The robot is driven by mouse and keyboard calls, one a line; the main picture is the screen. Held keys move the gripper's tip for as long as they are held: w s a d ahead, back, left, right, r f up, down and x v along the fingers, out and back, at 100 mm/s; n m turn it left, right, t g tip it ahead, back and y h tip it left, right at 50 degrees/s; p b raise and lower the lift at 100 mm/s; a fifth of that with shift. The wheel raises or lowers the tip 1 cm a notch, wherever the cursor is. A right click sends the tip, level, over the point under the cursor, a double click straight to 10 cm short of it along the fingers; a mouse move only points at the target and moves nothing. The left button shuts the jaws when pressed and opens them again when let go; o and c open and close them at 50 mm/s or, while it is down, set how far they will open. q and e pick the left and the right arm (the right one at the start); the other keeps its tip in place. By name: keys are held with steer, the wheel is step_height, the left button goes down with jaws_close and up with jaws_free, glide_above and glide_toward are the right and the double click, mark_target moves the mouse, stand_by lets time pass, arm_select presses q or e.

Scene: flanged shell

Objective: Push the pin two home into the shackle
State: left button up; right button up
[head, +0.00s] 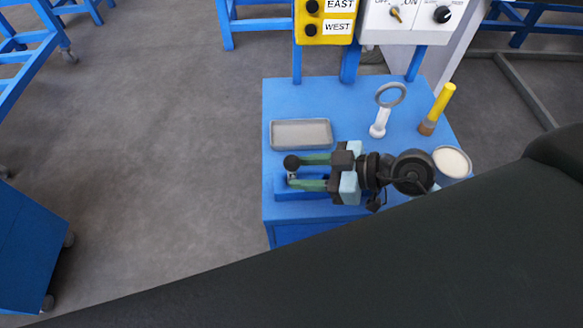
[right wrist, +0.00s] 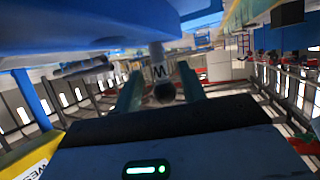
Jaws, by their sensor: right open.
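My right gripper (head: 298,171) reaches in from the right, low over the blue bench. Its two green fingers are open and point left. A dark round knob (head: 291,162), apparently the pin's head, sits by the far fingertip. A small light grey metal piece (head: 293,175), apparently the shackle, shows just below it, between the fingertips. In the right wrist view the open fingers (right wrist: 160,85) stand either side of a pale grey piece with a dark mark (right wrist: 159,60) and a dark round end (right wrist: 164,92). I cannot tell how deep the pin sits. My left gripper is out of view.
On the blue bench (head: 285,100) are a grey tray (head: 301,134), a white stand with a grey ring (head: 390,96), a yellow-handled tool (head: 442,103) and a round pale-filled dish (head: 452,162). Switch boxes (head: 325,22) stand behind. A dark arm of mine covers the lower right.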

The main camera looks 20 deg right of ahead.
mark_target(285, 179)
steer(key=shift+x, duration=2.6)
steer(key=shift+r, duration=0.1)
steer(key=shift+c, duration=0.3)
jaws_close()
